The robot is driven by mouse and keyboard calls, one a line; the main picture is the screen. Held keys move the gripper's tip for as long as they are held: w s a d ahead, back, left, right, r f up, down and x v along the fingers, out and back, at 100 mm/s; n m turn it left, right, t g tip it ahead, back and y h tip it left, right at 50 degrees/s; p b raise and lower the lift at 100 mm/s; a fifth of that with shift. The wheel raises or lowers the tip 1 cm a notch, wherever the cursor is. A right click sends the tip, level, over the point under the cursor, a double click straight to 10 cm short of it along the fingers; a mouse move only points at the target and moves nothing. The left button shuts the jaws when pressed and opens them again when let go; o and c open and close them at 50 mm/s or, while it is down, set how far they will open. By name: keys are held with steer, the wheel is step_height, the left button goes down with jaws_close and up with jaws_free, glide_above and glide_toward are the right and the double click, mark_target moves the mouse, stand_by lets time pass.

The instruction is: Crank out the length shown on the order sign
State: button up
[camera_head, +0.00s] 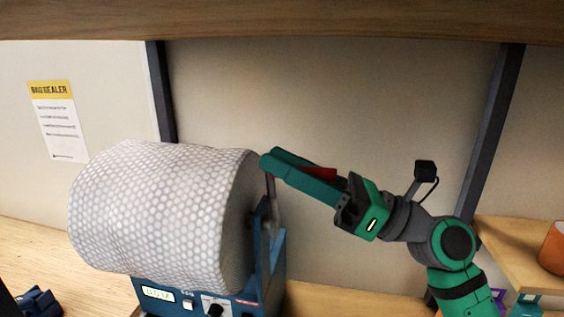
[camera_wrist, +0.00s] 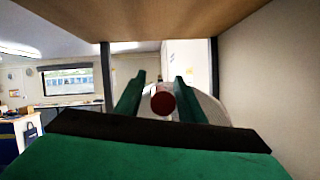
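A large roll of white bubble wrap (camera_head: 150,205) sits on a blue dispenser (camera_head: 270,285) at left in the head view. The dispenser's front has a small lit display (camera_head: 158,294), too small to read surely, and a black knob (camera_head: 213,306). A grey crank arm (camera_head: 271,195) is at the roll's right end, with a red handle (camera_head: 320,174). My gripper (camera_head: 268,160) reaches in from the right with its green fingers around the handle. In the wrist view the handle's round red end (camera_wrist: 162,99) lies between the fingers, with narrow gaps beside it. No order sign is legible.
A wooden shelf (camera_head: 300,20) runs overhead. A poster headed "BAG DEALER" (camera_head: 57,120) hangs on the back wall. Dark posts (camera_head: 490,140) stand behind. A side shelf (camera_head: 515,250) at right holds an orange pot (camera_head: 554,248). A dark blue object (camera_head: 38,302) lies at lower left.

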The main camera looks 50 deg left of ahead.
steer(key=shift+s+a+r, duration=0.15)
steer(key=shift+a, duration=0.05)
jaws_close()
steer(key=shift+d, duration=0.1)
